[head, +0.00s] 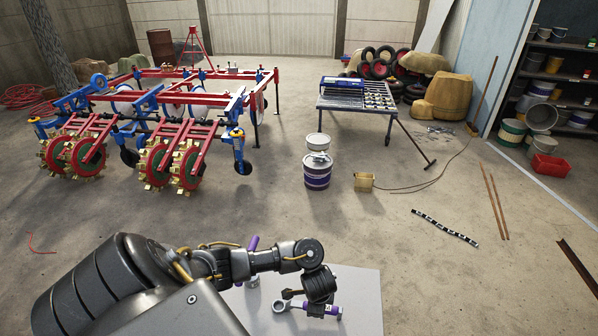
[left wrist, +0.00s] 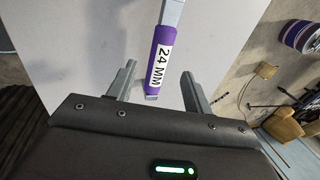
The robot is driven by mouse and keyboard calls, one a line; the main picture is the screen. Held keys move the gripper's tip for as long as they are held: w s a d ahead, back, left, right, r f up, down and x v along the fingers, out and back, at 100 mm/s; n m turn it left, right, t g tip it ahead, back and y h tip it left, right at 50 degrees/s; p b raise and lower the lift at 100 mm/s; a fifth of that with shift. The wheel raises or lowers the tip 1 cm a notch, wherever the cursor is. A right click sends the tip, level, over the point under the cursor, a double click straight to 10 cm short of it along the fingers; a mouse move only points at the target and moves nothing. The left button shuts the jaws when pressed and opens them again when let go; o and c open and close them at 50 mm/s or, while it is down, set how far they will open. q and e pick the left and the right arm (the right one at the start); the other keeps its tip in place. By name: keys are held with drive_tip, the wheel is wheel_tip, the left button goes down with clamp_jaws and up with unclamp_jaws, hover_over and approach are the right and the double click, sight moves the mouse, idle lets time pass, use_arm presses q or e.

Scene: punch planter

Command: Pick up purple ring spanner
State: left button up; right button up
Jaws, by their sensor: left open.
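A spanner with a silver ring end and a purple sleeve (head: 322,310) lies on a pale grey tabletop (head: 358,300). In the left wrist view, a purple sleeve (left wrist: 161,58) bears a white "24 MM" label, and its metal tip shows between my fingers. My left gripper (head: 318,290) is just above the spanner in the head view. It is open in the left wrist view (left wrist: 158,70), a finger on each side of the sleeve's end, with no visible contact. Another purple-handled tool (head: 253,243) is partly hidden behind my left arm. My right gripper is out of view.
The tabletop is otherwise mostly clear to the right. Beyond it on the floor stand a purple-banded bucket (head: 317,176), a small tan box (head: 364,182), a red and blue farm machine (head: 160,125) and a workbench (head: 358,98). A striped bar (head: 445,228) lies on the floor.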

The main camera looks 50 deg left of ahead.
use_arm(q)
drive_tip(key=b+x, duration=0.3)
drive_tip(key=x, duration=0.1)
drive_tip(key=shift+a+f, duration=0.1)
drive_tip(key=shift+f, duration=0.3)
drive_tip(key=shift+w+a+f, duration=0.1)
drive_tip(key=shift+f, duration=0.25)
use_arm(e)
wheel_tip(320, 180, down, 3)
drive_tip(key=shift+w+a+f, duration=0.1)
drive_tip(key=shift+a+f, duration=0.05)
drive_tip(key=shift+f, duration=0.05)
use_arm(q)
drive_tip(key=shift+r, duration=0.1)
drive_tip(key=shift+c, duration=0.5)
clamp_jaws()
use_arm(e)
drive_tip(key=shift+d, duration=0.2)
